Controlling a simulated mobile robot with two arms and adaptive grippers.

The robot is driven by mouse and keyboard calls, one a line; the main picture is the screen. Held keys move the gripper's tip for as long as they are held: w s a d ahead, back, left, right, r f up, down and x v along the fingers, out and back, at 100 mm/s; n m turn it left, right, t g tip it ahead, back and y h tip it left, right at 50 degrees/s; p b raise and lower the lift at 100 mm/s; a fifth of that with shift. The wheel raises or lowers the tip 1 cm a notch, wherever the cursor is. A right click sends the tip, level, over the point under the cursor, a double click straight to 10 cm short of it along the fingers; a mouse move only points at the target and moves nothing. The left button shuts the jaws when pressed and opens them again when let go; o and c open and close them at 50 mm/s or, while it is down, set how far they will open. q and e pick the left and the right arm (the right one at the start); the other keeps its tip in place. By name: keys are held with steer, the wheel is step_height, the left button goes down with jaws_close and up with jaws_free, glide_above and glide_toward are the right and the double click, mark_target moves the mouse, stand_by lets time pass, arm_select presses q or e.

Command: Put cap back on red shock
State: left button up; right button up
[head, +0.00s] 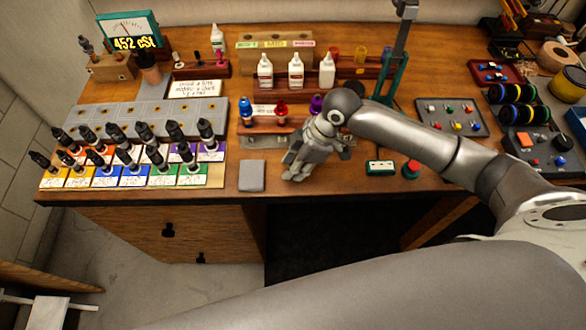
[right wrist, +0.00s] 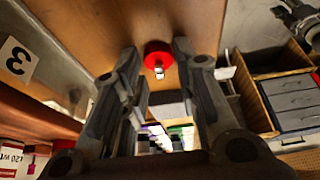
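The red shock (head: 281,113) stands upright in a wooden stand, between a blue shock (head: 246,110) and a purple one (head: 317,104). My right gripper (head: 292,174) is low over the table's front part, in front of that stand. In the right wrist view a round red cap (right wrist: 158,53) with a short silvery piece lies between the fingertips of my right gripper (right wrist: 158,58). The fingers are apart, close to the cap's sides; whether they touch it is unclear. In the head view the gripper hides the cap. My left gripper is not in view.
Several white bottles (head: 296,71) stand behind the shocks. A rack of dark shocks on coloured labels (head: 134,177) fills the left. A grey pad (head: 252,176) lies left of the gripper. A red button (head: 411,168) and a small display (head: 380,167) are to its right.

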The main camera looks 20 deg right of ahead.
steer(key=shift+c, duration=0.9)
steer(key=shift+r+b, duration=0.3)
steer(key=shift+r, duration=0.15)
jaws_close()
step_height(320, 180, up, 3)
steer(key=shift+s+f+b, duration=0.1)
steer(key=shift+f+b, duration=0.1)
steer(key=shift+b, duration=0.35)
steer(key=s+a+r+p, duration=0.1)
steer(key=s+r, duration=0.8)
steer(key=s, duration=0.4)
steer(key=shift+s+r, duration=0.3)
steer(key=shift+s, duration=0.05)
